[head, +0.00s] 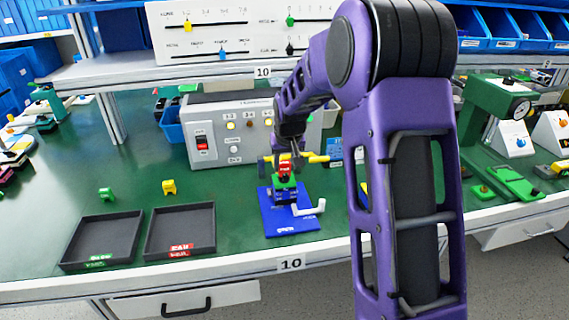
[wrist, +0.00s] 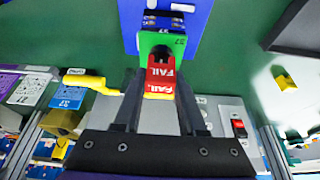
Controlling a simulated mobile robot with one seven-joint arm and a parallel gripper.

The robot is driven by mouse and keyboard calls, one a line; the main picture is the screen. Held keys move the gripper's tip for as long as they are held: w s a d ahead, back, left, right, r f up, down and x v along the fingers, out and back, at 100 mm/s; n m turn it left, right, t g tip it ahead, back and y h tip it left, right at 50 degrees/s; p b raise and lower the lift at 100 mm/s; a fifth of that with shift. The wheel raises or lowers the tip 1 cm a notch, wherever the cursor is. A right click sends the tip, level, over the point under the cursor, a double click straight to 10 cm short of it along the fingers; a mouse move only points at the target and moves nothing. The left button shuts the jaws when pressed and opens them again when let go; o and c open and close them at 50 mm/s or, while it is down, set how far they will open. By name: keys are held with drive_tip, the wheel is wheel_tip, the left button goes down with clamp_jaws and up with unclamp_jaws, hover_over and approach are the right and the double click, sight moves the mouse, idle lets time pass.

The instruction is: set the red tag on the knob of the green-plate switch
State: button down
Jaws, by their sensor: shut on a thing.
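My gripper (wrist: 157,88) is shut on a red tag (wrist: 161,73) marked FAIL, its end edged in yellow, between the two fingers. A green plate (wrist: 151,42) numbered 37 lies just beyond the tag, and the tag overlaps its near edge in the wrist view; whether they touch I cannot tell. The green plate sits at a blue fixture (head: 286,197) on a blue base (head: 282,222) with a white handle (head: 312,209). In the head view the red tag (head: 284,170) is just above the green plate (head: 284,182).
A grey control box (head: 207,145) with a red switch stands behind. A yellow bar (head: 318,158) is close beside my gripper. Two dark trays (head: 205,206) (head: 78,256) lie to the left, with a yellow piece (head: 169,187) and a green piece (head: 106,193) behind them.

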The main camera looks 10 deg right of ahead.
drive_tip(key=shift+f+b, duration=0.4)
drive_tip(key=shift+f, duration=0.3)
drive_tip(key=shift+c, duration=2)
unclamp_jaws()
drive_tip(key=shift+r, duration=0.1)
drive_tip(key=p+v, duration=0.2)
drive_tip(key=v, duration=1.5)
drive_tip(key=shift+r, duration=0.15)
drive_tip(key=shift+s, duration=0.1)
wheel_tip(320, 180, up, 9)
drive_tip(key=p, duration=0.7)
drive_tip(key=shift+p, duration=0.3)
